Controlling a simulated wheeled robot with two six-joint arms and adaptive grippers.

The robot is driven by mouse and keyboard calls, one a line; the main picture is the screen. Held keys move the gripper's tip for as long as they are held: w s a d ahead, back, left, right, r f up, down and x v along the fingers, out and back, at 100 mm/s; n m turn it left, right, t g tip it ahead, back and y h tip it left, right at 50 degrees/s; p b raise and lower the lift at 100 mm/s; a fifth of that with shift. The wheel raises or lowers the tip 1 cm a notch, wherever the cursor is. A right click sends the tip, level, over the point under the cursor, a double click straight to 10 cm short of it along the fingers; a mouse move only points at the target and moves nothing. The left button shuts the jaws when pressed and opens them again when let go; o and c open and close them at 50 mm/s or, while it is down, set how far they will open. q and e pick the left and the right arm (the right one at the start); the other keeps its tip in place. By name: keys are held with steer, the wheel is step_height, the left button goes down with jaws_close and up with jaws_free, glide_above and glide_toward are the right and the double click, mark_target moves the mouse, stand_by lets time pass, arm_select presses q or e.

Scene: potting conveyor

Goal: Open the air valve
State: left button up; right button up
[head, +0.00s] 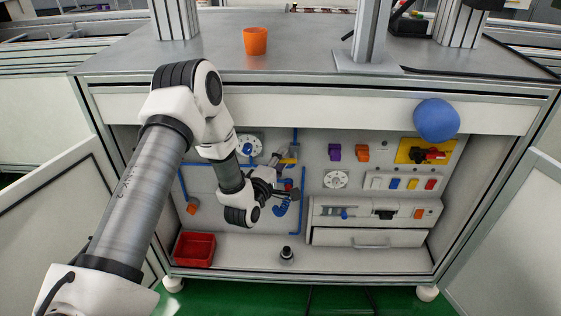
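My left arm reaches from the left into the open cabinet under the table. My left gripper (286,186) is in front of the back panel, at the blue air piping (303,205). A small yellow part (289,160), perhaps the valve's handle, shows just above the fingers. A coiled blue hose (281,208) hangs just below them. The gripper partly hides the fittings there, so I cannot tell whether it touches them or how far its fingers are apart. My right gripper is not in view.
A red bin (195,249) and a small black object (287,254) are on the cabinet floor. A dial with a blue knob (248,147), a white dial (336,179) and a yellow-backed red switch (428,153) are on the panel. A blue ball-like shape (436,120) overlaps the table's front edge. An orange pot (255,41) stands on top.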

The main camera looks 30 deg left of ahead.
mark_target(295, 146)
arm_select(q)
jaws_close()
steer(key=shift+r+m+p, duration=0.35)
steer(key=shift+m+p, duration=0.05)
steer(key=shift+p, duration=0.4)
steer(key=r+m+g+p, duration=0.1)
steer(key=m+p, duration=0.1)
steer(key=p, duration=0.1)
steer(key=m+g+p, duration=0.1)
steer(key=m+p, duration=0.1)
steer(key=p, duration=0.1)
steer(key=d+r+m+g+y+p, duration=0.1)
steer(key=m+p, duration=0.1)
steer(key=p, duration=0.1)
steer(key=shift+w+d+r+m+g, duration=0.1)
steer(key=shift+w+r+m+g, duration=0.2)
steer(key=shift+w+r+m, duration=0.1)
steer(key=m+p, duration=0.1)
steer(key=m+g+y+p, duration=0.1)
steer(key=d+m+p, duration=0.1)
steer(key=shift+w+r+y+p, duration=0.25)
steer(key=shift+r+y+p, duration=0.05)
steer(key=shift+p, duration=0.1)
steer(key=shift+w+d+m+g+y+p, duration=0.25)
steer(key=shift+d+m+g+y+p, duration=0.3)
steer(key=shift+m, duration=0.45)
steer(key=shift+w+m+g+y+p, duration=0.1)
steer(key=shift+m+g+y+p, duration=0.15)
steer(key=shift+m+g+p, duration=0.15)
steer(key=shift+d+f, duration=0.1)
